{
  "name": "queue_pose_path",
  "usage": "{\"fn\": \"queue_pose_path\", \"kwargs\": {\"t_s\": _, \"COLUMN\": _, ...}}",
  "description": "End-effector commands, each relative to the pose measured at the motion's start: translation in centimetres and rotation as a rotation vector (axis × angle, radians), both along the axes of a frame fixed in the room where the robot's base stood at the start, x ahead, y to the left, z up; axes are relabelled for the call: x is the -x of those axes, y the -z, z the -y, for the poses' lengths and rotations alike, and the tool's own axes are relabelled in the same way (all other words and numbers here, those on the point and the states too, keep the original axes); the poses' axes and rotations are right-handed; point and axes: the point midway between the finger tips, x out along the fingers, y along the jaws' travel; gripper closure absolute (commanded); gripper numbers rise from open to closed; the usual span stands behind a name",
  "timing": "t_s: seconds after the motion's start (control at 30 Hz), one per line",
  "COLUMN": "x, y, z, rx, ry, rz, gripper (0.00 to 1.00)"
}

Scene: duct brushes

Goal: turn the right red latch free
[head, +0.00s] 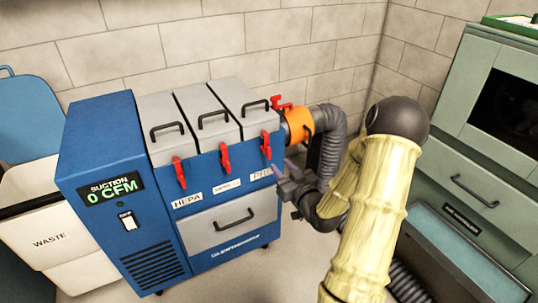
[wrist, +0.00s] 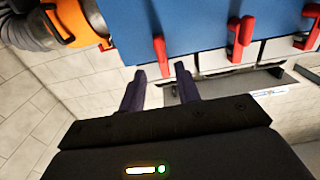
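The right red latch (head: 266,145) hangs down the blue front of the suction unit (head: 215,160), above the PRE label. In the wrist view this latch (wrist: 159,50) is the leftmost one, next to the orange collar. My gripper (head: 281,171) is just below and right of it in the head view. In the wrist view my gripper (wrist: 160,70) has two dark fingers apart with nothing between them. The latch's tip lies just beyond the gap; contact cannot be told.
The middle latch (head: 225,158) and left latch (head: 179,172) hang alongside. An orange collar (head: 299,124) with a red handle (head: 282,103) and grey hose (head: 333,125) is close on the right. A drawer handle (head: 233,218) sticks out below. A green cabinet (head: 470,150) stands right.

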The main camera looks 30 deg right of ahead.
Motion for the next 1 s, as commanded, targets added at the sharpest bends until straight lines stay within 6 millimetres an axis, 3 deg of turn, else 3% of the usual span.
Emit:
{"fn": "queue_pose_path", "kwargs": {"t_s": 0.3, "x": -5.7, "y": 0.1, "z": -0.3, "rx": 0.001, "ry": -0.002, "rz": 0.003, "gripper": 0.67}}
{"fn": "queue_pose_path", "kwargs": {"t_s": 0.5, "x": -8.4, "y": 0.1, "z": -0.3, "rx": 0.001, "ry": -0.001, "rz": 0.001, "gripper": 0.67}}
{"fn": "queue_pose_path", "kwargs": {"t_s": 0.87, "x": -9.0, "y": 0.0, "z": -0.3, "rx": 0.000, "ry": 0.000, "rz": -0.001, "gripper": 0.67}}
{"fn": "queue_pose_path", "kwargs": {"t_s": 1.0, "x": -9.0, "y": 0.0, "z": -0.3, "rx": 0.000, "ry": 0.000, "rz": -0.001, "gripper": 0.91}}
